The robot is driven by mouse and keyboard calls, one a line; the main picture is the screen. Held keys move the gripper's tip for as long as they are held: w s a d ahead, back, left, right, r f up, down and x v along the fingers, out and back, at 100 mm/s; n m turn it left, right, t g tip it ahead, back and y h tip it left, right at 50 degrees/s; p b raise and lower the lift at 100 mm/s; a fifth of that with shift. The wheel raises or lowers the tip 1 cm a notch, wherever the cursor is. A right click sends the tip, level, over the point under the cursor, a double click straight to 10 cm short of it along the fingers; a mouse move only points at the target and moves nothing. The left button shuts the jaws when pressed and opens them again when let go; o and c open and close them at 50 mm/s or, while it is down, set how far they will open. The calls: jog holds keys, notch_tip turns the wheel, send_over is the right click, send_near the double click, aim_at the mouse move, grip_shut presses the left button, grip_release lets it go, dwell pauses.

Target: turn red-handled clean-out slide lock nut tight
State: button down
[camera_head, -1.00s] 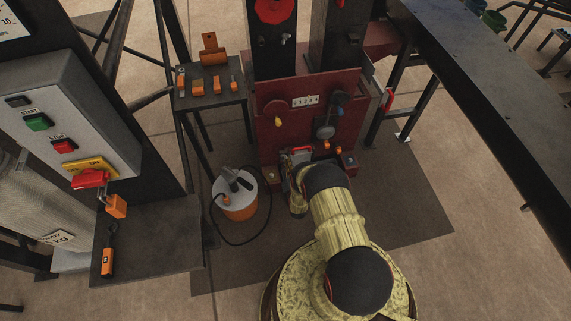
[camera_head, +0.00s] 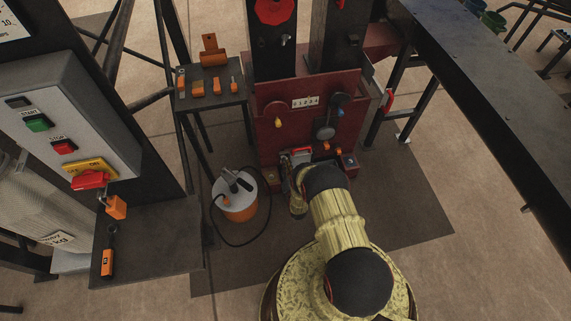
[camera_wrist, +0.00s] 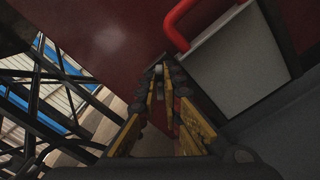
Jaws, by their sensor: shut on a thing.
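The clean-out slide (camera_wrist: 238,62) is a pale grey plate low on the dark red press body. Its bent red handle (camera_wrist: 180,22) shows at the top of the wrist view and, small, in the head view (camera_head: 301,150). My gripper (camera_wrist: 161,76) is left of and below the slide plate, against the red body. Its yellow-sided fingers are closed at the tips on something small, at the place of the lock nut. The nut itself is mostly hidden between the fingertips, so its tightness cannot be read. In the head view my wrist covers most of the gripper.
An orange-and-white canister (camera_head: 239,207) with a black hose stands on the floor to the left. A small tool table (camera_head: 205,99) is behind it.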

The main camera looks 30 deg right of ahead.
jog(key=shift+m, duration=0.3)
jog(key=m, duration=1.2)
jog(key=f+m, duration=0.1)
jog(key=m, duration=0.6)
jog(key=shift+s, duration=0.1)
jog(key=shift+m, duration=0.3)
jog(key=c, duration=2.2)
grip_release()
jog(key=shift+c, duration=0.2)
jog(key=v, duration=1.2)
